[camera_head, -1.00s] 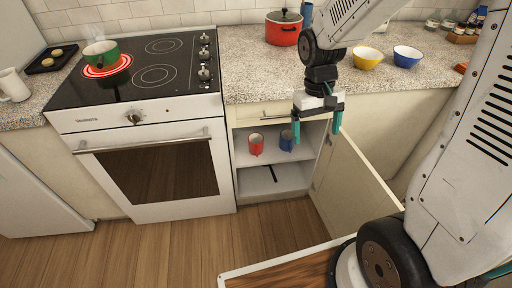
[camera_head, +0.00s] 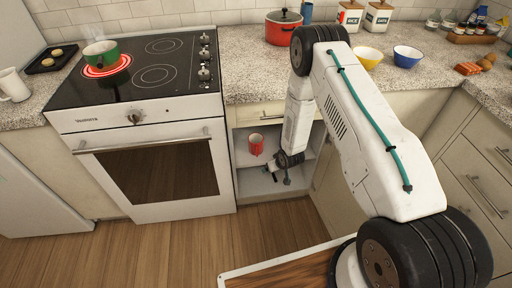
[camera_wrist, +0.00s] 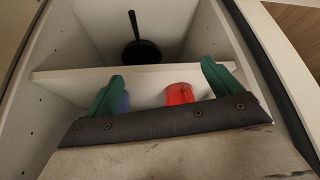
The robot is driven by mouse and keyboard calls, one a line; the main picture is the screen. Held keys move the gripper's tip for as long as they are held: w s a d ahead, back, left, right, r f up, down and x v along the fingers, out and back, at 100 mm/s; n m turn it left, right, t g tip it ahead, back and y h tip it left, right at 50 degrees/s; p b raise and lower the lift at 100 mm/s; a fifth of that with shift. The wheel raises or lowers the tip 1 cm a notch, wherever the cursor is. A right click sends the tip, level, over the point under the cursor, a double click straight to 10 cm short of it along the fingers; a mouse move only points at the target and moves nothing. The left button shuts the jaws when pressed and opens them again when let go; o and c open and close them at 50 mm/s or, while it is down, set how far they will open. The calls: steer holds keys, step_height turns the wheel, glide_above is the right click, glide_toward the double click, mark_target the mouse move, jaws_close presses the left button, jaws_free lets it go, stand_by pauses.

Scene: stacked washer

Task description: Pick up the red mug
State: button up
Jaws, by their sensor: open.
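The red mug (camera_head: 256,145) stands on the upper shelf inside the open cabinet right of the oven. My gripper (camera_head: 279,174) is at the cabinet opening, right of and a little below the mug in the head view. In the wrist view my gripper (camera_wrist: 163,86) is open, with its teal fingers spread. The red mug (camera_wrist: 180,94) shows in the gap between them, nearer the right finger, partly hidden by the gripper body. I cannot tell how deep it sits between the fingers.
A blue mug (camera_wrist: 123,102) is mostly hidden behind the left finger in the wrist view. A black pan (camera_wrist: 140,50) is in the other shelf compartment. The shelf board (camera_wrist: 60,82) and cabinet walls closely surround my gripper. The cabinet door (camera_head: 328,175) stands open at right.

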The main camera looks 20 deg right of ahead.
steer(key=w+a+f+t, duration=0.1)
steer(key=w+f+t, duration=0.1)
steer(key=w+t, duration=0.15)
steer(key=t+y, duration=0.2)
steer(key=t, duration=0.2)
glide_toward(253, 138)
steer(key=shift+n, duration=0.3)
steer(key=x, duration=0.6)
steer(key=shift+r, duration=0.1)
steer(key=c, duration=1.2)
